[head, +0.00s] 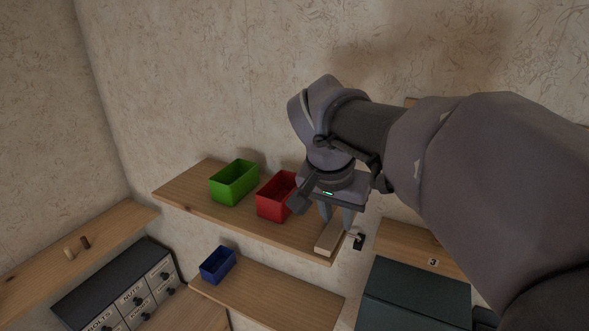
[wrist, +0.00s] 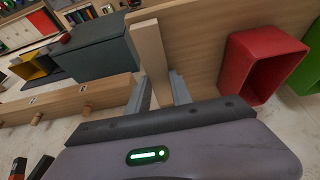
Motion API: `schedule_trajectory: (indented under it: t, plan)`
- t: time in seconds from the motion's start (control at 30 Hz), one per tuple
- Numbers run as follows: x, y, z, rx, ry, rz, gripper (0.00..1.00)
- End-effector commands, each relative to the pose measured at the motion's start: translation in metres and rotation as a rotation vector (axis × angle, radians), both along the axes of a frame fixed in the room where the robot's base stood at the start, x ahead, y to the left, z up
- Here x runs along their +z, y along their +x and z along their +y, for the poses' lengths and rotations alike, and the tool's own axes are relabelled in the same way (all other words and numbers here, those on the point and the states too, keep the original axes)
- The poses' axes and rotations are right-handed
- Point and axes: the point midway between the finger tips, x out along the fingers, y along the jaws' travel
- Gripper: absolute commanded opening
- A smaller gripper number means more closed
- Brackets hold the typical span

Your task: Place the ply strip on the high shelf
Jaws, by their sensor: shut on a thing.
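The ply strip (head: 327,240) is a short pale wooden piece at the right end of the high shelf (head: 230,222). My gripper (head: 337,217) is above it, pointing down, with its fingers closed on the strip. In the wrist view the strip (wrist: 149,48) runs away from between the two fingers (wrist: 160,92), over the shelf board (wrist: 195,45). The strip lies flat or nearly so. I cannot tell whether it touches the board or hangs just above it.
A red bin (head: 275,199) stands on the shelf just left of my gripper, with a green bin (head: 234,183) further left. A lower shelf holds a blue bin (head: 218,265). A dark green box (head: 415,296) and a shelf marked 3 (head: 405,243) are at lower right.

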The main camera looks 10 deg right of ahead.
Motion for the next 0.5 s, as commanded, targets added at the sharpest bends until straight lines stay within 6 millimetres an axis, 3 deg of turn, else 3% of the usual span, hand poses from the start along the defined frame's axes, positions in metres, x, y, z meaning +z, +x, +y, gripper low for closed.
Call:
schedule_trajectory:
  t: [0.13, 0.17, 0.23, 0.5]
  plan:
    - [-0.005, -0.0001, 0.0, 0.0, 0.0, 0.0, 0.0]
    - [-0.0038, -0.0001, 0.0001, 0.0, 0.0, 0.0, 0.32]
    - [-0.0032, -0.0002, 0.0001, 0.0, 0.0, 0.0, 0.46]
    - [-0.0029, -0.0002, 0.0001, 0.0, 0.0, 0.0, 0.48]
